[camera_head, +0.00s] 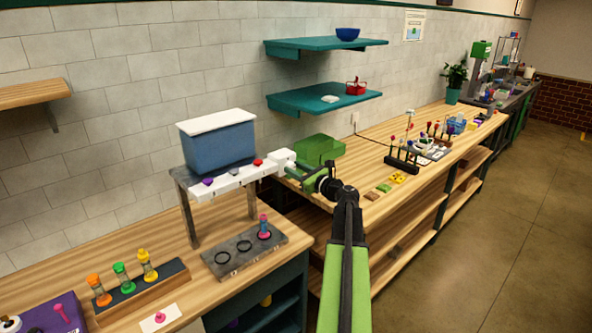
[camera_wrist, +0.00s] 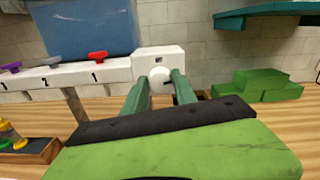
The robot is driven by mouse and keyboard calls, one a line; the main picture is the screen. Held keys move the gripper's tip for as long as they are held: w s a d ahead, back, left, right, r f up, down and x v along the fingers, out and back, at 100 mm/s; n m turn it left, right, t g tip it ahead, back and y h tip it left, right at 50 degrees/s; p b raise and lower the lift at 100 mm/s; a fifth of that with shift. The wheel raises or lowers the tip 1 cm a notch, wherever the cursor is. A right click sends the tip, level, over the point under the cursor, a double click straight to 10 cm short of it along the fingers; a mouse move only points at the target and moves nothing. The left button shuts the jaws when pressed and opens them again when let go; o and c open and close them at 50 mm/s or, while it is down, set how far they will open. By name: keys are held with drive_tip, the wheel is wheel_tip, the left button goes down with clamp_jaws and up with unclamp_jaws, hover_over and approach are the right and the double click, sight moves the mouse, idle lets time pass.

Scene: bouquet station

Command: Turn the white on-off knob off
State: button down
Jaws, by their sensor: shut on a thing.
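The white knob (camera_wrist: 160,77) is a round knob on the front of the white block at the right end of the white numbered bar, with a small dark mark at its right side. In the wrist view, my gripper (camera_wrist: 161,82) has its two green fingers on either side of the knob, shut on it. In the head view, my gripper (camera_head: 312,181) reaches the white block (camera_head: 283,161); the knob is hidden there behind the gripper.
The white bar (camera_head: 228,181) carries purple, grey and red levers under a blue tank (camera_head: 218,142) with a white lid. A grey tray (camera_head: 244,250) below holds a pink-and-blue bottle (camera_head: 264,226). Green blocks (camera_head: 319,149) stand close on the right.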

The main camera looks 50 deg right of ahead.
drive_tip(key=n, duration=0.4)
drive_tip(key=shift+a+n, duration=0.1)
drive_tip(key=shift+n, duration=0.2)
drive_tip(key=shift+a+f+n, duration=0.1)
drive_tip(key=shift+f+n, duration=0.05)
drive_tip(key=shift+n, duration=2.75)
drive_tip(key=shift+f+n, duration=0.1)
drive_tip(key=shift+n, duration=2.8)
drive_tip(key=c, duration=1)
unclamp_jaws()
